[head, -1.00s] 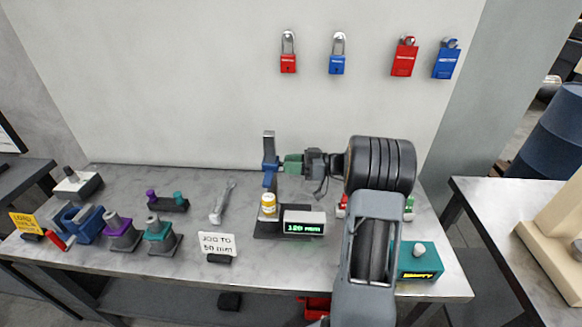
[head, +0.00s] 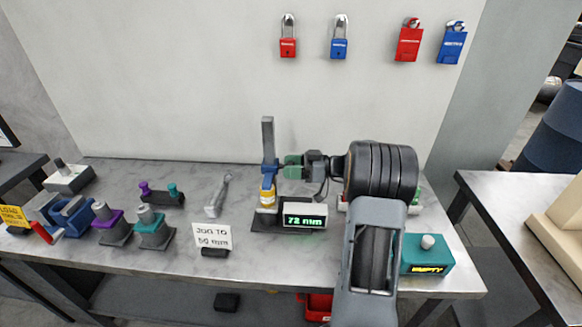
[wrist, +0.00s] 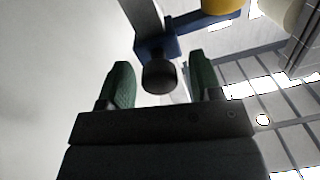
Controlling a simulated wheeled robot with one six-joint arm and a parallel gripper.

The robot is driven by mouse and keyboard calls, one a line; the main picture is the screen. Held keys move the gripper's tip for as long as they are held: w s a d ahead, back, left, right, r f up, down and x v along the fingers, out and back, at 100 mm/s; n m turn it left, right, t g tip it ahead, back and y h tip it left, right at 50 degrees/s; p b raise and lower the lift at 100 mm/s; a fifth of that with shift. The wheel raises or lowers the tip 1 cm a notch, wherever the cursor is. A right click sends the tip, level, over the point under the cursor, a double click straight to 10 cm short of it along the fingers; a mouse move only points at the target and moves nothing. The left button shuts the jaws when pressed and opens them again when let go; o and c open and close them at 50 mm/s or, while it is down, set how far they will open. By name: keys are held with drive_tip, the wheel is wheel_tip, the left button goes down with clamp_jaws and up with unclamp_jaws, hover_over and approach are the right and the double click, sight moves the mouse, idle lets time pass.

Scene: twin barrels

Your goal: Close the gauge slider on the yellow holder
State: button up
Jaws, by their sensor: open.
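The gauge has an upright grey bar (head: 267,137) with a blue slider (head: 268,172) on it. The slider is low, just above the yellow holder (head: 267,196); whether they touch is unclear. The gauge display (head: 304,215) reads 72 mm. My gripper (head: 291,167) is at the slider's right side. In the wrist view, its green fingers (wrist: 162,73) are open, one on either side of a dark round knob (wrist: 159,78) on the blue slider (wrist: 153,48). A gap shows beside the knob. Part of the yellow holder (wrist: 222,5) shows at the top.
A sign (head: 212,236) reading "JOG TO 50 mm" stands left of the gauge. A teal box (head: 427,254) stands right of my arm. Padlocks (head: 288,38) hang on the wall.

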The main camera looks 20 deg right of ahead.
drive_tip(key=shift+r, duration=0.3)
wheel_tip(320, 180, up, 2)
drive_tip(key=shift+r, duration=0.2)
drive_tip(key=s+a+r+b, duration=0.2)
drive_tip(key=s+r, duration=0.8)
drive_tip(key=s, duration=0.3)
drive_tip(key=shift+s+a, duration=0.35)
drive_tip(key=shift+a, duration=0.05)
